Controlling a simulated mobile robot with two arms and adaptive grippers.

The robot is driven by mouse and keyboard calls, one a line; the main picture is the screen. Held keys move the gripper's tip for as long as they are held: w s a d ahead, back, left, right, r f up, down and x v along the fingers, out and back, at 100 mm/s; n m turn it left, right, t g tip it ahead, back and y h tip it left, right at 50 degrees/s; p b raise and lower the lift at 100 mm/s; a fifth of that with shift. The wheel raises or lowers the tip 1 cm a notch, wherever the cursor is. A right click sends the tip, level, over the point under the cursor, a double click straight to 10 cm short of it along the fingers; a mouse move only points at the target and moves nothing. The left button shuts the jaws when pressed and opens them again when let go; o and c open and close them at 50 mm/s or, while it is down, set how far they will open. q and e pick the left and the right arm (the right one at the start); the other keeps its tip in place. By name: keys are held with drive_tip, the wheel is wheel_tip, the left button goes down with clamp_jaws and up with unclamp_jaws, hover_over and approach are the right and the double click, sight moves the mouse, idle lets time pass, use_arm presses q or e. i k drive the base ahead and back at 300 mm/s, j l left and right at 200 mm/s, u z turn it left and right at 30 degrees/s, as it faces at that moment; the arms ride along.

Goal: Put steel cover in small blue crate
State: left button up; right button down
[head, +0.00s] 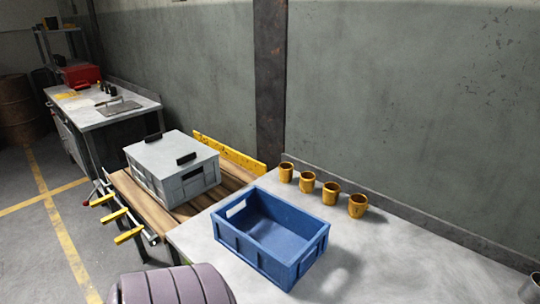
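The small blue crate (290,265) stands upright and open on the near end of the grey table. Its inside looks empty from here, with only the blue floor and walls showing. I cannot single out a steel cover for certain. A shiny metal piece (533,290) is cut off by the right edge of the head view, and I cannot tell what it is. Neither of my grippers is in view.
Several yellow cups (307,182) stand in a row behind the blue crate. A grey crate (182,187) with a flat top and two black pieces on it sits on a wooden-topped cart (125,185) at left. The table (400,265) right of the blue crate is clear.

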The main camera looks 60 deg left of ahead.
sight(269, 244)
drive_tip(key=u, duration=0.45)
drive_tip(key=l+u, duration=0.15)
drive_tip(key=u, duration=0.35)
drive_tip(key=l+u, duration=0.1)
drive_tip(key=u, duration=0.35)
drive_tip(key=l+u, duration=0.15)
drive_tip(key=u, duration=0.35)
drive_tip(key=l+u, duration=0.1)
drive_tip(key=u, duration=0.35)
drive_tip(key=l+u, duration=0.1)
drive_tip(key=u, duration=0.35)
